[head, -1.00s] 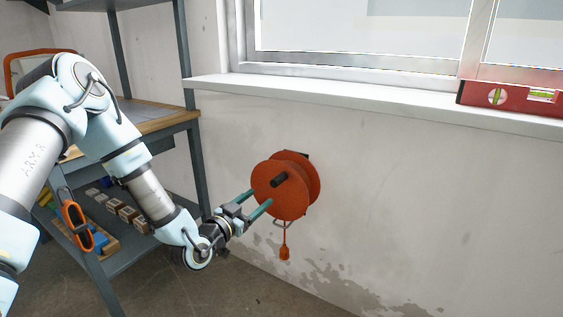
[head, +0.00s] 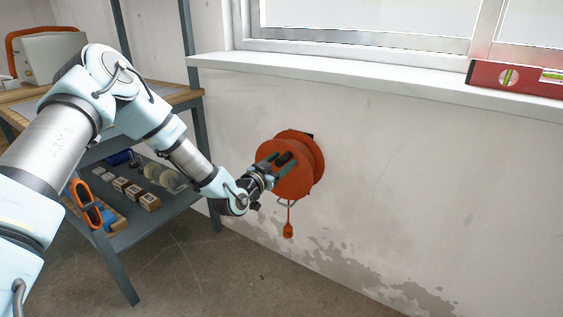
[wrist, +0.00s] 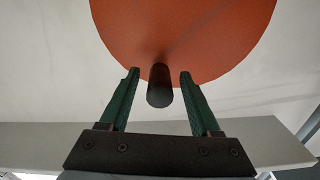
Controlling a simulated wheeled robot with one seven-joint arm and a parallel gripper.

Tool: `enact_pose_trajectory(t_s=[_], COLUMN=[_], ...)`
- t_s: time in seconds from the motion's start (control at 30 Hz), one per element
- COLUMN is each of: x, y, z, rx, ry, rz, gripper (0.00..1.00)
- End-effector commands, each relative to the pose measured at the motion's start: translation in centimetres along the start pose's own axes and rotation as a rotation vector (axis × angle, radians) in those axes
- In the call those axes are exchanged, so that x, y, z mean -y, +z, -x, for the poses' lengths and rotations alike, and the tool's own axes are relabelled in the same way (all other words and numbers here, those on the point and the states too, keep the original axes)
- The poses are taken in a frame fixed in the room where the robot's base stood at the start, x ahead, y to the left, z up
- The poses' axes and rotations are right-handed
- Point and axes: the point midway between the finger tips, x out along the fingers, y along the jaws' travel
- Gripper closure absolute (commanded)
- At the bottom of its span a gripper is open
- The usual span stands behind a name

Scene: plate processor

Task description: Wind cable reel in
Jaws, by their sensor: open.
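The orange cable reel (head: 306,172) is mounted on the wall below the window sill. Its dark crank handle (head: 284,158) sticks out from the front disc. A short cable with an orange plug (head: 288,230) hangs below the reel. My gripper (head: 272,164) is open in front of the disc, with its green fingers at the handle. In the wrist view, the handle (wrist: 160,86) stands between the two open fingers (wrist: 158,92), with a gap on each side. The orange disc (wrist: 185,35) shows beyond it.
A metal shelf unit with a wooden top (head: 172,97) stands to the left, holding blocks and an orange-handled tool on its lower shelf (head: 150,215). A red spirit level (head: 515,77) lies on the sill (head: 380,82). The wall right of the reel is clear.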

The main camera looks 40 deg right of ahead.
Motion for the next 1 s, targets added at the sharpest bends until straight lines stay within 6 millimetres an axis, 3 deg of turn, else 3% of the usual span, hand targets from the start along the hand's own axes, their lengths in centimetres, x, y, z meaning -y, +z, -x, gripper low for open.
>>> enact_pose_trajectory(t_s=[0.17, 0.7, 1.0], x=[-0.01, 0.0, 0.01], y=[-0.01, -0.03, -0.03], z=[0.01, 0.03, 0.03], rx=[0.0, -0.001, -0.001], ry=[0.0, 0.0, 0.0], rz=[0.0, -0.001, -0.001], gripper=[0.37, 0.98, 1.0])
